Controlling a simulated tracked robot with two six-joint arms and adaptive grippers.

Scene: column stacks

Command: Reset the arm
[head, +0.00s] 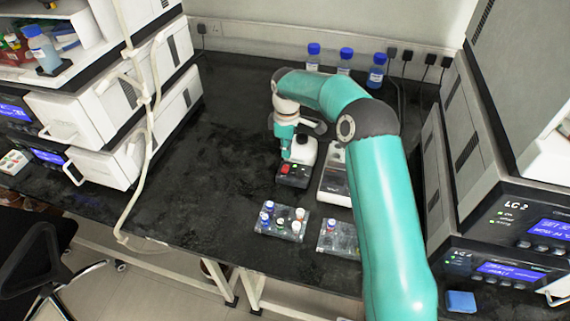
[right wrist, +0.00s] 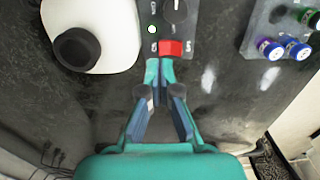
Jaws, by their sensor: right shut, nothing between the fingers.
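My right arm, teal, reaches from the bottom right of the head view to the middle of the bench. My right gripper (head: 286,152) points down there and also shows in the right wrist view (right wrist: 160,72). It is shut and empty, with its fingertips right beside the red switch (right wrist: 171,48) of a small dark control box (head: 293,174). I cannot tell whether they touch it. A green light is lit on the box. A white device with a black round top (right wrist: 76,48) stands next to the box. My left gripper is not in view.
Two clear racks with capped vials (head: 282,222) (head: 338,238) stand in front of the box. Blue-capped bottles (head: 345,60) line the back wall. White instruments stack at left (head: 100,115) and grey ones at right (head: 500,240). The bench's left middle is clear.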

